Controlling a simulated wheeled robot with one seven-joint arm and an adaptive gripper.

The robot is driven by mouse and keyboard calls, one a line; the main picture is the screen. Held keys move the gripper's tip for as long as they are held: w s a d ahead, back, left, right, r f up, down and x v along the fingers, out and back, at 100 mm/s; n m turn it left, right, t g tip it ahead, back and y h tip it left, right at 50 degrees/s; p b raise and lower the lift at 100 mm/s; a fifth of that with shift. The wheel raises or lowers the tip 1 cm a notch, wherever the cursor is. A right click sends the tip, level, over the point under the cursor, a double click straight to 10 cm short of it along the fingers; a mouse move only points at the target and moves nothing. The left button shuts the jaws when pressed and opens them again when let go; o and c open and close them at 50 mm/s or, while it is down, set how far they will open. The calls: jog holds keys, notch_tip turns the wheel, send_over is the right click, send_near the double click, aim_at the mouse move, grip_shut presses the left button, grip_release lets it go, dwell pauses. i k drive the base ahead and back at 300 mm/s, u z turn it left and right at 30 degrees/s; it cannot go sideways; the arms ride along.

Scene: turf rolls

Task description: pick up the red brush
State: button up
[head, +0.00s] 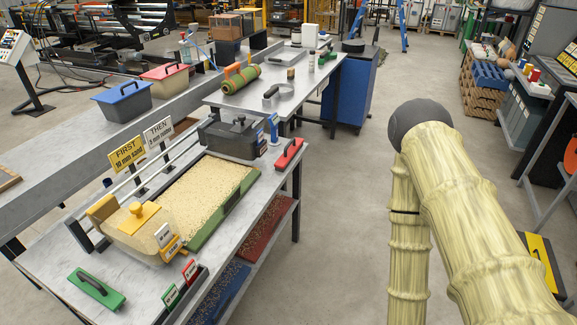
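The red brush (289,153), a red block with a dark handle on top, lies at the far right corner of the near grey workbench (150,250), close to its edge. It is right of a dark box-like unit (232,135) and just below a small blue upright piece (273,128). My arm in its pale yellow sleeve fills the right side of the view, over the floor and apart from the bench. My gripper is not in view.
A similar green brush (97,289) lies at the bench's near left. A granule-filled tray (190,199) with a green edge and a yellow-topped box (140,228) take up the bench middle. A blue cabinet (350,90) stands behind. The floor aisle (350,200) is clear.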

aim_at(294, 145)
jog(key=k, duration=0.8)
jog(key=z, duration=0.65)
jog(key=i, duration=2.05)
jog(key=u, duration=1.15)
jog(key=i, duration=0.35)
jog(key=u, duration=0.45)
